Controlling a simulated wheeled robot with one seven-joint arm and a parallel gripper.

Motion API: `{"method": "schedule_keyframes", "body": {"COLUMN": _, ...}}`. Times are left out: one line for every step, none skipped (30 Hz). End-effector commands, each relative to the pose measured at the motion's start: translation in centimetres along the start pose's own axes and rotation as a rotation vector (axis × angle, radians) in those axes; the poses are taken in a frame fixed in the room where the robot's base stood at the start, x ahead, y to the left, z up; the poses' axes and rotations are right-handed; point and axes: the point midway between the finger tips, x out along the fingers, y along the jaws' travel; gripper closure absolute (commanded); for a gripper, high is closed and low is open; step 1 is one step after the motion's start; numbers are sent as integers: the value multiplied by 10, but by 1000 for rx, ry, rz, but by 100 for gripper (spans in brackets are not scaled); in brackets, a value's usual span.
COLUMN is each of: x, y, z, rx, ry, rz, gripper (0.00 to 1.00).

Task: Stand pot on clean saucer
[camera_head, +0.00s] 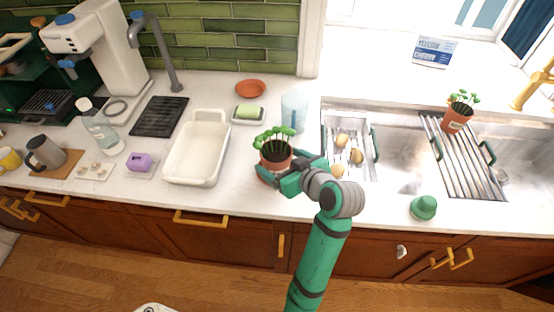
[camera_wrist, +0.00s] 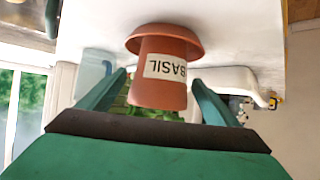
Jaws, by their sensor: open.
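A terracotta pot (camera_head: 269,167) with a leafy green plant stands on the counter, right of the white dish. The wrist view, upside down, shows the pot (camera_wrist: 160,92) with a BASIL label. A wider terracotta saucer (camera_wrist: 165,36) shows at its base, and the pot appears to stand on it. My gripper (camera_head: 290,172) is open at the pot, with one finger on each side; whether the fingers touch it I cannot tell. Another terracotta saucer (camera_head: 251,89) lies empty near the back wall; whether it is clean is too small to tell.
A sponge dish (camera_head: 248,120) and clear tumbler (camera_head: 294,112) stand behind the pot. The white dish (camera_head: 198,150) is to the left. The sink holds a rack (camera_head: 328,160) with several roundish items.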

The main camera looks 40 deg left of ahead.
Motion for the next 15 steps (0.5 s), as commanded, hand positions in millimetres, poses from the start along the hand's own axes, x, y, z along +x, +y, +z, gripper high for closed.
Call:
{"method": "schedule_keyframes", "body": {"x": -10, "y": 1, "z": 0, "rx": -1, "ry": 2, "rz": 4, "gripper": 16}}
{"method": "schedule_keyframes", "body": {"x": -16, "y": 1, "z": 0, "rx": -1, "ry": 2, "rz": 4, "gripper": 16}}
{"method": "schedule_keyframes", "body": {"x": -24, "y": 2, "z": 0, "rx": -1, "ry": 2, "rz": 6, "gripper": 16}}
{"method": "schedule_keyframes", "body": {"x": -31, "y": 1, "z": 0, "rx": -2, "ry": 2, "rz": 5, "gripper": 16}}
{"method": "schedule_keyframes", "body": {"x": -37, "y": 1, "z": -1, "rx": -2, "ry": 2, "rz": 5, "gripper": 16}}
{"method": "schedule_keyframes", "body": {"x": -45, "y": 2, "z": 0, "rx": 0, "ry": 2, "rz": 6, "gripper": 16}}
{"method": "schedule_keyframes", "body": {"x": -52, "y": 1, "z": -1, "rx": -1, "ry": 3, "rz": 5, "gripper": 16}}
{"method": "schedule_keyframes", "body": {"x": -57, "y": 1, "z": 0, "rx": -1, "ry": 2, "rz": 6, "gripper": 16}}
{"method": "schedule_keyframes", "body": {"x": -65, "y": 2, "z": 0, "rx": -1, "ry": 2, "rz": 5, "gripper": 16}}
{"method": "schedule_keyframes", "body": {"x": -70, "y": 1, "z": 0, "rx": -1, "ry": 2, "rz": 4, "gripper": 16}}
{"method": "schedule_keyframes", "body": {"x": -74, "y": 1, "z": 0, "rx": -1, "ry": 1, "rz": 4, "gripper": 16}}
{"method": "schedule_keyframes", "body": {"x": -80, "y": 1, "z": 0, "rx": -1, "ry": 1, "rz": 4, "gripper": 16}}
{"method": "schedule_keyframes", "body": {"x": -84, "y": 1, "z": 0, "rx": 0, "ry": 1, "rz": 3, "gripper": 16}}
{"method": "schedule_keyframes", "body": {"x": -87, "y": 1, "z": 0, "rx": 0, "ry": 0, "rz": 3, "gripper": 16}}
{"method": "schedule_keyframes", "body": {"x": -92, "y": 1, "z": 0, "rx": 0, "ry": 1, "rz": 2, "gripper": 16}}
